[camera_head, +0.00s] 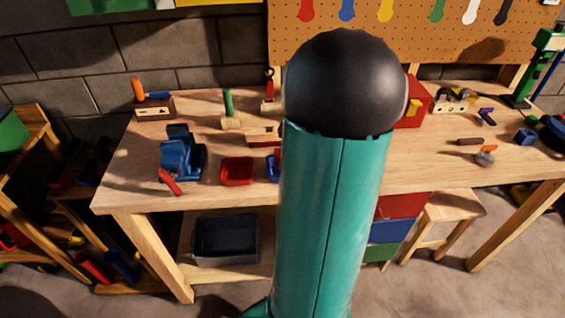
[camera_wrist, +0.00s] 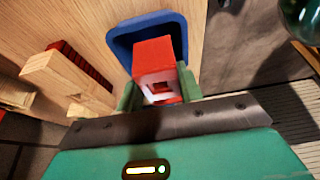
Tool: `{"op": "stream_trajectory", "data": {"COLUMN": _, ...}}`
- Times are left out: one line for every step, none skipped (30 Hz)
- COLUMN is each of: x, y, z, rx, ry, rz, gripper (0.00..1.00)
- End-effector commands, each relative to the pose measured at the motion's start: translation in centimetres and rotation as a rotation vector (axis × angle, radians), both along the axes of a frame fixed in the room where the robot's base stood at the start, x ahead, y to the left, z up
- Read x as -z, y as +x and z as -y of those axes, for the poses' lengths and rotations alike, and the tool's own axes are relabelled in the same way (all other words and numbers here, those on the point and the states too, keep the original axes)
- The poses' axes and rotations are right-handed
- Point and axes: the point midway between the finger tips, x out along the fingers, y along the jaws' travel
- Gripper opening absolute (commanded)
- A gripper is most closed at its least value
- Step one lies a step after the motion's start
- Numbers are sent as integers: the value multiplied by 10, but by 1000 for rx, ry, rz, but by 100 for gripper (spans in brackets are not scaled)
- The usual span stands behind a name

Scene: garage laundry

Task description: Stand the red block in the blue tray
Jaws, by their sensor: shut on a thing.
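The red block (camera_wrist: 153,50) is between the two green fingers of my gripper (camera_wrist: 158,90) in the wrist view, and the fingers are shut on it. The blue tray (camera_wrist: 121,43) lies just beyond the block, and its rim shows around the block's far end. I cannot tell whether the block touches the tray floor or is held above it. In the head view only a left sliver of the blue tray (camera_head: 272,168) shows. My teal arm hides the rest of it, the red block and my gripper.
A red tray (camera_head: 237,171) sits left of the blue one on the workbench (camera_head: 125,180). A blue vise-like tool (camera_head: 180,158) stands farther left. In the wrist view a wooden piece (camera_wrist: 60,82) lies left of my gripper. A red box (camera_head: 412,108) stands right of my arm.

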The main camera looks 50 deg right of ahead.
Motion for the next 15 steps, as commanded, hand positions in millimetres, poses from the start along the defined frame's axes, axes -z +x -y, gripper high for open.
{"op": "stream_trajectory", "data": {"x": 3, "y": 3, "z": 0, "rx": 0, "ry": 1, "rz": 0, "gripper": 10}}
{"op": "stream_trajectory", "data": {"x": 5, "y": 5, "z": 0, "rx": -2, "ry": 2, "rz": 0, "gripper": 10}}
{"op": "stream_trajectory", "data": {"x": 9, "y": 8, "z": 0, "rx": -2, "ry": 2, "rz": -1, "gripper": 10}}
{"op": "stream_trajectory", "data": {"x": 13, "y": 10, "z": 1, "rx": -1, "ry": 3, "rz": 0, "gripper": 10}}
{"op": "stream_trajectory", "data": {"x": 18, "y": 9, "z": 0, "rx": 0, "ry": 4, "rz": -1, "gripper": 10}}
{"op": "stream_trajectory", "data": {"x": 25, "y": 9, "z": 0, "rx": 1, "ry": 4, "rz": -1, "gripper": 10}}
{"op": "stream_trajectory", "data": {"x": 30, "y": 9, "z": 1, "rx": 1, "ry": 4, "rz": -1, "gripper": 10}}
{"op": "stream_trajectory", "data": {"x": 34, "y": 9, "z": 1, "rx": 2, "ry": 4, "rz": -1, "gripper": 10}}
{"op": "stream_trajectory", "data": {"x": 38, "y": 8, "z": 1, "rx": 1, "ry": 3, "rz": 0, "gripper": 10}}
{"op": "stream_trajectory", "data": {"x": 39, "y": 8, "z": 1, "rx": 1, "ry": 2, "rz": 0, "gripper": 10}}
{"op": "stream_trajectory", "data": {"x": 40, "y": 8, "z": 1, "rx": 1, "ry": 1, "rz": 0, "gripper": 10}}
{"op": "stream_trajectory", "data": {"x": 40, "y": 8, "z": 1, "rx": 0, "ry": 0, "rz": 1, "gripper": 10}}
{"op": "stream_trajectory", "data": {"x": 40, "y": 8, "z": 1, "rx": 0, "ry": -1, "rz": 1, "gripper": 10}}
{"op": "stream_trajectory", "data": {"x": 40, "y": 8, "z": 1, "rx": 0, "ry": -1, "rz": 1, "gripper": 10}}
{"op": "stream_trajectory", "data": {"x": 40, "y": 8, "z": 1, "rx": 0, "ry": -1, "rz": 1, "gripper": 10}}
